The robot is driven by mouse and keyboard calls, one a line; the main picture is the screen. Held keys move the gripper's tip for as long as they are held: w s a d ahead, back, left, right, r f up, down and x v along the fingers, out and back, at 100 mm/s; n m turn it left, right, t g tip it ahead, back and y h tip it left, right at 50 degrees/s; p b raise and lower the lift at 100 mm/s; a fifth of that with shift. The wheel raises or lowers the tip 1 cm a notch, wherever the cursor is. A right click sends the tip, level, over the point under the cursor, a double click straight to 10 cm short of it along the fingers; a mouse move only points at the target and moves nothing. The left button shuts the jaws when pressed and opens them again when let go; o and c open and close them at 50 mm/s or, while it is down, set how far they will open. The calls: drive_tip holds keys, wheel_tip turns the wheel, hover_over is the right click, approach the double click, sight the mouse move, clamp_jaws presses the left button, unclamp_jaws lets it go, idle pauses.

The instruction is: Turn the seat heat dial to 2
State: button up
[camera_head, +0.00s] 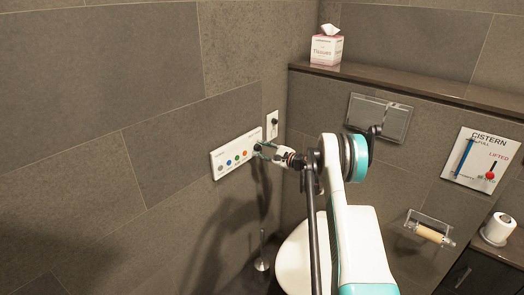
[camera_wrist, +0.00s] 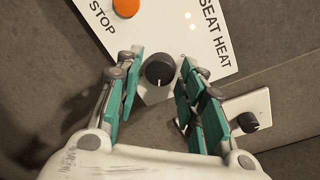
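The seat heat dial (camera_wrist: 160,70) is a round black knob on the white control panel (camera_wrist: 205,30), below the printed words SEAT HEAT. In the wrist view my gripper (camera_wrist: 160,80) has its teal finger pads spread, one on each side of the dial, with gaps showing between pads and knob. In the head view my gripper (camera_head: 266,150) is at the right end of the panel (camera_head: 218,159) on the left wall, over the dial. The dial's pointer and setting numbers cannot be read clearly.
A second black knob (camera_wrist: 248,122) on a small white plate sits beside the panel. An orange button (camera_wrist: 126,7) marked STOP is near. The toilet (camera_head: 294,262) stands below my arm. A cistern panel (camera_head: 481,160), paper roll (camera_head: 430,234) and tissue box (camera_head: 327,49) are farther right.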

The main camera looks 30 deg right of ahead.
idle(0.3)
drive_tip(key=v, duration=1.2)
